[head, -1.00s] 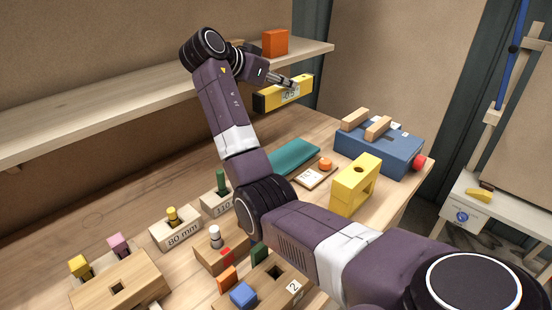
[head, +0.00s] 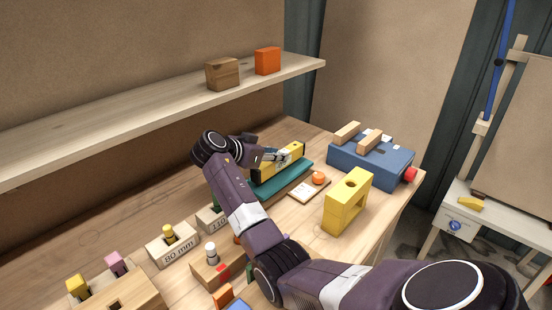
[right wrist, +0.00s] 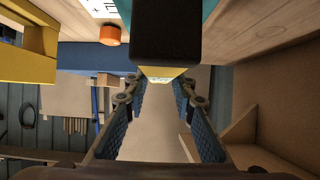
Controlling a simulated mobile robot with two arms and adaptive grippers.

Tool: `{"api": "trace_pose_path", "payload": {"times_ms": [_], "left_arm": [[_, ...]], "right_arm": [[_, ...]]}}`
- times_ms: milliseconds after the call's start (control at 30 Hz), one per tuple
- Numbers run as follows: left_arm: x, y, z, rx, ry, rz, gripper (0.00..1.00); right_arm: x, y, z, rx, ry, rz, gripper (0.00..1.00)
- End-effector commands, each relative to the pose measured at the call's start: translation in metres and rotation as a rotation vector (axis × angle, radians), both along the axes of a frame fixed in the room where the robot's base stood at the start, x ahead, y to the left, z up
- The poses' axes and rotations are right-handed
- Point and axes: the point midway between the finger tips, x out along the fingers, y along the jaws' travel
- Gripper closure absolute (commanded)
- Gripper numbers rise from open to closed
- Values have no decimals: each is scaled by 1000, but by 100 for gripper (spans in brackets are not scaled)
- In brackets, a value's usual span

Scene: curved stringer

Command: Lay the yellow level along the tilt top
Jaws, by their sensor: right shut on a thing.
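The yellow level (head: 293,150) is in my right gripper (head: 276,156). It lies lengthwise over the teal tilt top (head: 283,184), close above or on it; I cannot tell whether they touch. In the right wrist view, the level's black end (right wrist: 166,35) is near the camera, at the fingertips of my right gripper (right wrist: 160,92). A strip of teal shows behind it. The far and underside parts of the level are hidden. My left gripper is not in view.
A small board with an orange knob (head: 319,178) lies beside the tilt top. A yellow block with a hole (head: 346,205) and a blue box (head: 371,160) stand to the right. A shelf (head: 150,108) with wooden and orange blocks runs behind. Peg blocks (head: 172,246) stand at front left.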

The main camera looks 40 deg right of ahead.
Motion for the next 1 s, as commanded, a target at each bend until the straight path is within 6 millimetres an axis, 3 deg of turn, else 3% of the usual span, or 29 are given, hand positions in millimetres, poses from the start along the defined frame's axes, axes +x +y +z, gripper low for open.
{"api": "trace_pose_path", "payload": {"times_ms": [133, 367, 400, 533, 833, 1000], "left_arm": [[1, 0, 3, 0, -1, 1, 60], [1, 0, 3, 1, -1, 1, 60], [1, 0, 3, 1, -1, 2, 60], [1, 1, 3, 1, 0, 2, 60], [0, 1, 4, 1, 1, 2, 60], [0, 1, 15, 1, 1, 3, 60]], "right_arm": [[0, 0, -16, -3, 1, 0, 100], [0, 0, -20, -1, -1, 0, 100], [0, 0, -21, 1, 1, 0, 73], [0, 0, -20, 1, 1, 0, 58], [0, 1, -18, 0, 0, 1, 58], [0, 18, -7, 0, -1, 4, 58]]}}
